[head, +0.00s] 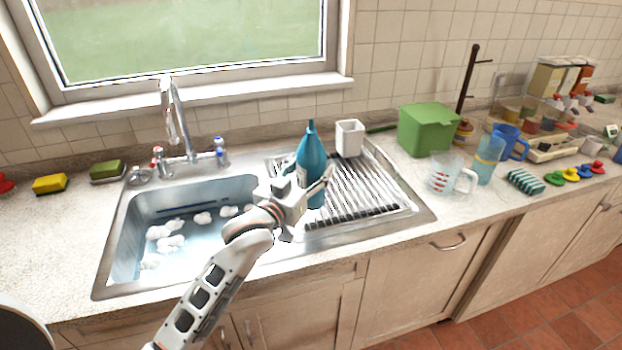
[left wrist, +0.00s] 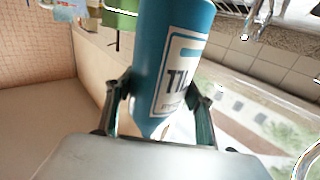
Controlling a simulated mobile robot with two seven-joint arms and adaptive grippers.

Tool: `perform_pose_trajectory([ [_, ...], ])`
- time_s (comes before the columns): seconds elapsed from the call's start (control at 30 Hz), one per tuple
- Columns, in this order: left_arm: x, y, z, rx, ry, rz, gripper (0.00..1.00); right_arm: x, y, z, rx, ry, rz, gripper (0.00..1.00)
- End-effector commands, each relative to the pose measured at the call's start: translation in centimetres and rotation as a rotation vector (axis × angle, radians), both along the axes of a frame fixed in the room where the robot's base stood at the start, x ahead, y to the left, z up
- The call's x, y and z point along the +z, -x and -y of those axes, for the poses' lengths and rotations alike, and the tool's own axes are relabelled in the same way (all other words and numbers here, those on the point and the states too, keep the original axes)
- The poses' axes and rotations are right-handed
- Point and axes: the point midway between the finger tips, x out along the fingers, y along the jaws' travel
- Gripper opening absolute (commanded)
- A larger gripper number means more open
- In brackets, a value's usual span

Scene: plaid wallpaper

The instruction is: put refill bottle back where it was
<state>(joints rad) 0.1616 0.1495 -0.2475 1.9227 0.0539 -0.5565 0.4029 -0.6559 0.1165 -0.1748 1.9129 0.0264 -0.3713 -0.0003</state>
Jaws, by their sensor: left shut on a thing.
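The refill bottle (head: 311,153) is blue-teal with a pointed nozzle and stands upright in the head view, at the left end of the drying rack over the sink's right side. My left gripper (head: 310,192) is shut around it, low on its body. In the left wrist view the bottle (left wrist: 170,60) shows a white label with dark letters, between the two fingers (left wrist: 160,105). Whether the bottle's base touches the rack or is held above it cannot be told. My right gripper is not in view.
The sink (head: 190,225) with water and white foam lies to the left. A white cup (head: 349,138) stands behind the rack (head: 365,190). A green box (head: 428,130), a clear measuring jug (head: 448,172) and blue cups stand on the counter to the right. The faucet (head: 172,115) rises behind the sink.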

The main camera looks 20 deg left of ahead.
Motion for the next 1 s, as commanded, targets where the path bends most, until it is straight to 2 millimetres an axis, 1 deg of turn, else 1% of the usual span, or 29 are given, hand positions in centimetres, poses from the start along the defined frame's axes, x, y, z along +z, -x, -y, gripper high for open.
perform_pose_trajectory([
  [0.03,-1.0,0.0,0.0,0.0,0.001,-0.003,0.22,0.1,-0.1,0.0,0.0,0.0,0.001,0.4],
  [0.1,-1.9,0.0,0.0,0.0,0.001,-0.003,0.22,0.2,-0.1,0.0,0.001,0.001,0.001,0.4],
  [0.2,-2.7,0.0,0.0,0.0,0.001,0.0,0.22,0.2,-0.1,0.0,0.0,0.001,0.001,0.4],
  [0.63,-3.3,0.0,0.0,0.0,0.002,0.001,0.22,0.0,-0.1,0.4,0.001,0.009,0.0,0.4],
  [0.67,-3.4,0.0,0.0,0.0,0.001,-0.002,0.58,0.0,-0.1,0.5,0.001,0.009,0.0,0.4],
  [0.7,-3.4,0.0,0.0,0.0,0.001,-0.002,0.68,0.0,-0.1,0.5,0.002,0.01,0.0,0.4],
  [0.73,-3.4,0.0,0.0,0.0,0.001,-0.002,0.69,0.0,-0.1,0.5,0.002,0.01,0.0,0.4],
  [1.0,-3.4,0.0,0.0,0.0,0.001,-0.002,0.69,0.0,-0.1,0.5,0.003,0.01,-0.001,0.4],
])
